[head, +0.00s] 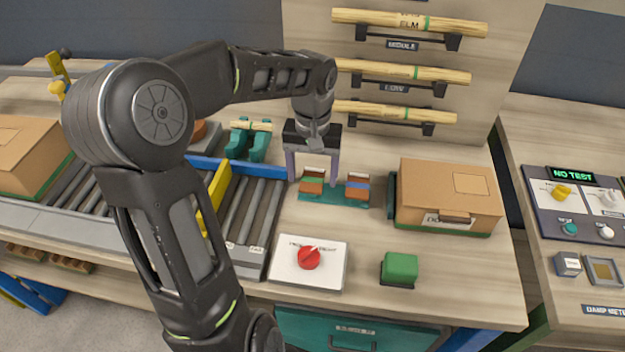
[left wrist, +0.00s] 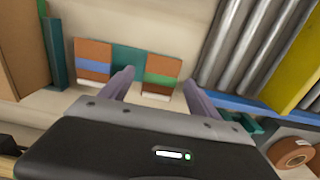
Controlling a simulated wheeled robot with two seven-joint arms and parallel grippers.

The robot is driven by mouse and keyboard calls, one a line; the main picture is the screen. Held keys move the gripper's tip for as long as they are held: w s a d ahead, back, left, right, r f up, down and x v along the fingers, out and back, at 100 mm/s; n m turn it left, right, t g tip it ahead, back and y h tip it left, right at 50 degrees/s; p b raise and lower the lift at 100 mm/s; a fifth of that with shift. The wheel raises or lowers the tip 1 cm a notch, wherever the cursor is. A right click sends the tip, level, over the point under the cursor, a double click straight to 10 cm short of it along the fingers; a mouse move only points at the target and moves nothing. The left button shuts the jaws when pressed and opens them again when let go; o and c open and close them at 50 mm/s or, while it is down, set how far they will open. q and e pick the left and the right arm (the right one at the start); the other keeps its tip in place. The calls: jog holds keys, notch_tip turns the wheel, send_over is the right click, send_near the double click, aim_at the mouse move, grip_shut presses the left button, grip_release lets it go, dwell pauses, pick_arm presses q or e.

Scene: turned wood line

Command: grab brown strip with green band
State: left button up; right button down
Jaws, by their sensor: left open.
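The brown strip with a green band (head: 312,184) stands on the left part of a low teal holder (head: 336,198) on the bench. It also shows in the left wrist view (left wrist: 162,75), leaning. A second brown strip with a blue band (head: 357,187) stands on the right part of the holder; in the left wrist view it is at the left (left wrist: 93,66). My left gripper (head: 313,179) is open, its fingers on either side of the green-banded strip. In the left wrist view the fingers (left wrist: 158,82) flank it with gaps. My right gripper is not in view.
A cardboard box (head: 447,190) stands right of the holder. A roller conveyor (head: 240,215) with a yellow bar lies to the left. A red knob panel (head: 308,260) and a green block (head: 400,267) sit nearer the front edge. Turned wood rods (head: 408,22) rest on wall brackets behind.

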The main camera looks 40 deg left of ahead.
aim_at(313, 179)
pick_arm(q)
jog(key=shift+f, duration=0.15)
jog(key=c, duration=1.4)
notch_tip(313, 179, up, 11)
jog(key=shift+f, duration=0.2)
dwell(0.6)
